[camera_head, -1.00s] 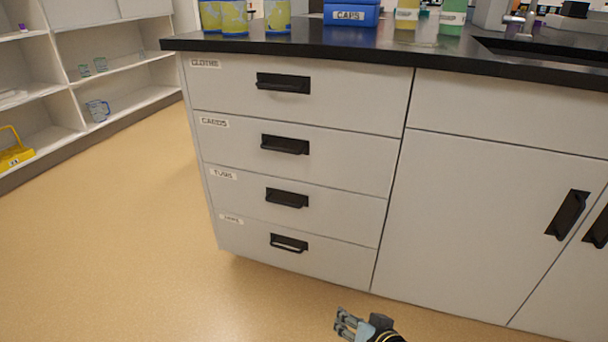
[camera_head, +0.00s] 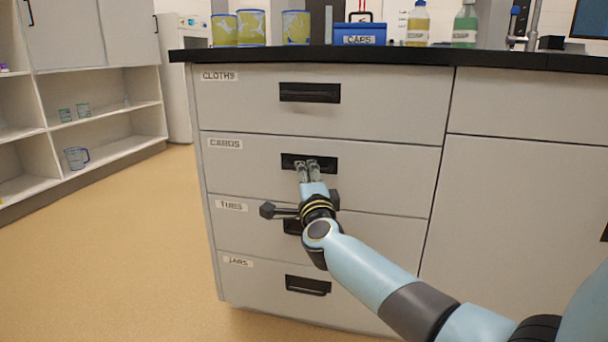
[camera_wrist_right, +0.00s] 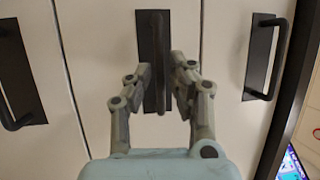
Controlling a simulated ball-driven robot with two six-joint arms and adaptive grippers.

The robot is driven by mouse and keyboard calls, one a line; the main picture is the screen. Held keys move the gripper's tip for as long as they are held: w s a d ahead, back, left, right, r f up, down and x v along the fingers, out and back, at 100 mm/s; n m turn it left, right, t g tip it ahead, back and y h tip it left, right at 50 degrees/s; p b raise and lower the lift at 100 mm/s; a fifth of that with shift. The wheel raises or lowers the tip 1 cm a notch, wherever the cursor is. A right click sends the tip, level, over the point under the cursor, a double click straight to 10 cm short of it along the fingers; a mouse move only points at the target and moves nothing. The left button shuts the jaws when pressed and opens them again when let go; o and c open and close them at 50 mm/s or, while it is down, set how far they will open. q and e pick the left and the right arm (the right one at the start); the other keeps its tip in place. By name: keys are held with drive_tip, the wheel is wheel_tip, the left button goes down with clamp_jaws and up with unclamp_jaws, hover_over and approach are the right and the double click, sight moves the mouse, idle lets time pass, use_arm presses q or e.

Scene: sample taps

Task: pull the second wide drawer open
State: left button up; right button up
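The second wide drawer (camera_head: 390,178), labelled CARDS, is closed, its front flush with the drawers above and below. Its black handle (camera_head: 289,161) is partly covered by my right gripper (camera_head: 308,170). In the right wrist view, the handle bar (camera_wrist_right: 160,55) stands between the two fingers of my right gripper (camera_wrist_right: 161,85). The fingers are apart, one on each side of the bar, with narrow gaps visible; contact is not visible. My left gripper is in neither view.
The CLOTHS drawer (camera_head: 400,100) above and the TUBES (camera_head: 385,232) and JARS drawers (camera_head: 245,287) below are closed. A black countertop (camera_head: 400,56) overhangs them, carrying a blue box (camera_head: 360,34) and bottles. Floor at the left is clear.

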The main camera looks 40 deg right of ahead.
drive_tip(key=shift+x, duration=1.35)
drive_tip(key=shift+f, duration=0.1)
clamp_jaws()
